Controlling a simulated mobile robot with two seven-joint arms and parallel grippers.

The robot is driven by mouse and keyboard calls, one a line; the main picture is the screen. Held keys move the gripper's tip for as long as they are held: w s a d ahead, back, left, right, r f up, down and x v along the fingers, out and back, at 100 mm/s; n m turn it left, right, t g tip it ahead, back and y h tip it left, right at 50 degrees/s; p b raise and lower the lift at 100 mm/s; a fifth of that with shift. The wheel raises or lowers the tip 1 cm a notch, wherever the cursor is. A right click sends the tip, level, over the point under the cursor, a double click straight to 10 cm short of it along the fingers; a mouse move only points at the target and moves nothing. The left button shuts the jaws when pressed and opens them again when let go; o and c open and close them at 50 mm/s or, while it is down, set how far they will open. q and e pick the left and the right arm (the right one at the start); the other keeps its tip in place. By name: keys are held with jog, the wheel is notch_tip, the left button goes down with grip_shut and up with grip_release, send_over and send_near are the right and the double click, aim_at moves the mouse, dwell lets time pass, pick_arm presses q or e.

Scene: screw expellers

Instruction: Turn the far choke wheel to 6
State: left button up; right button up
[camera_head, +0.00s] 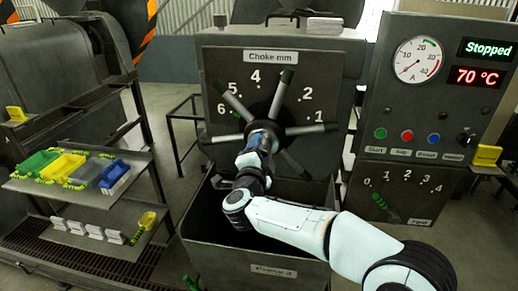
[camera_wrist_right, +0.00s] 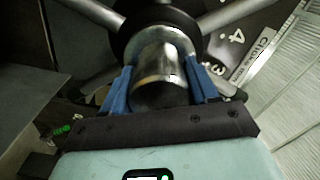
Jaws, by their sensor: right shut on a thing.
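The choke wheel (camera_head: 239,105) is a dark hub with several grey spokes on a dark panel labelled "Choke mm". The figure 6 (camera_head: 222,109) is at the dial's left. My right gripper (camera_head: 264,134) reaches the wheel's centre from the front. In the right wrist view its blue fingers (camera_wrist_right: 160,88) are shut on the metal hub (camera_wrist_right: 158,65), one on each side, with spokes fanning out behind. My left gripper is not in view.
A dark open bin (camera_head: 212,215) stands below the wheel. A control panel (camera_head: 400,103) with gauge, buttons and a "Stopped" display stands at the right. A shelf (camera_head: 30,188) with coloured trays is at the left. A pale block (camera_head: 325,24) lies on top of the machine.

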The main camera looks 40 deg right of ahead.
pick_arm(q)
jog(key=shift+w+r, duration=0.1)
pick_arm(e)
jog(key=shift+n, duration=0.3)
jog(key=o, duration=1.5)
pick_arm(q)
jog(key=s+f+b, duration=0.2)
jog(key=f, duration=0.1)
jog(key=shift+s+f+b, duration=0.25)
jog(key=shift+b, duration=0.05)
pick_arm(e)
jog(key=v, duration=1.3)
jog(key=shift+s, duration=0.2)
jog(key=shift+a, duration=0.15)
